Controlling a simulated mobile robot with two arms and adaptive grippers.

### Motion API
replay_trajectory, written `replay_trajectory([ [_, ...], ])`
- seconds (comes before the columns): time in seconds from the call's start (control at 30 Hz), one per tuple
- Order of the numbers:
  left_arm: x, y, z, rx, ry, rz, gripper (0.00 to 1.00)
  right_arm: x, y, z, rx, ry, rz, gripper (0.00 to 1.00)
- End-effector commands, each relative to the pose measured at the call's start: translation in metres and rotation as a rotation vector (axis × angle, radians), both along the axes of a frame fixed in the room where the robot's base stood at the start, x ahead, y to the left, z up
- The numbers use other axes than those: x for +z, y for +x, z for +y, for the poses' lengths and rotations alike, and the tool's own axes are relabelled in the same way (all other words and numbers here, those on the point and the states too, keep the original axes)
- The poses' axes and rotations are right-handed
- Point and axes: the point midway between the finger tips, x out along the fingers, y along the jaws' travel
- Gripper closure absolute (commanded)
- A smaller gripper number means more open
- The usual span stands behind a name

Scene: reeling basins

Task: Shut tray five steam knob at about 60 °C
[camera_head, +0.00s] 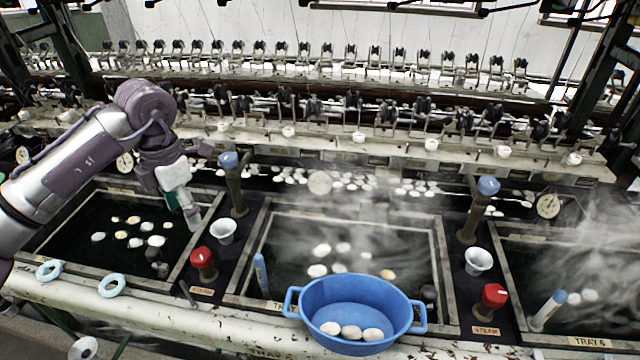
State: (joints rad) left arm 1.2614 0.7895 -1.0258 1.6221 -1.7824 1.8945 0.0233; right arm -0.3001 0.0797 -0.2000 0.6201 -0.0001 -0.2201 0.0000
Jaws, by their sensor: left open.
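Two red steam knobs stand on the dark deck: one (203,262) between the left and middle basins, the other (494,295) between the middle and right basins. Each has a small steam label in front. Round temperature dials stand behind the left (124,162), middle (320,182) and right (548,205) basins; their readings are too small to tell. The right basin's tray label (590,342) is too small to read surely. My left gripper (190,212) is open and empty, pointing down over the left basin's right edge, behind and above the left red knob, not touching it.
A blue bowl (355,308) with white cocoons stands at the middle basin's front. Blue-topped posts (232,180) (480,205) and white cups (223,231) (478,261) stand near the knobs. Steam drifts over the middle and right basins. Light-blue rings (112,286) lie on the front ledge.

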Motion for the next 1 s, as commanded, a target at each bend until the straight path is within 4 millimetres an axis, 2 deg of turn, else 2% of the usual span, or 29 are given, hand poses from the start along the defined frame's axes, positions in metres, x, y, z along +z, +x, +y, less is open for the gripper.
replay_trajectory([
  [0.43, -0.002, -0.002, 0.002, 0.002, -0.018, -0.008, 0.29, 0.003, 0.000, 0.000, 0.000, 0.000, 0.000, 0.29],
  [0.63, -0.008, -0.024, 0.018, 0.014, -0.151, -0.113, 0.29, 0.020, 0.000, 0.000, 0.000, 0.000, 0.000, 0.29],
  [0.8, 0.000, -0.042, 0.029, 0.011, -0.229, -0.230, 0.29, 0.031, 0.000, 0.000, 0.000, 0.000, 0.000, 0.29],
  [1.0, 0.004, -0.050, 0.031, -0.001, -0.257, -0.292, 0.29, 0.035, 0.000, 0.001, 0.000, 0.001, 0.000, 0.29],
])
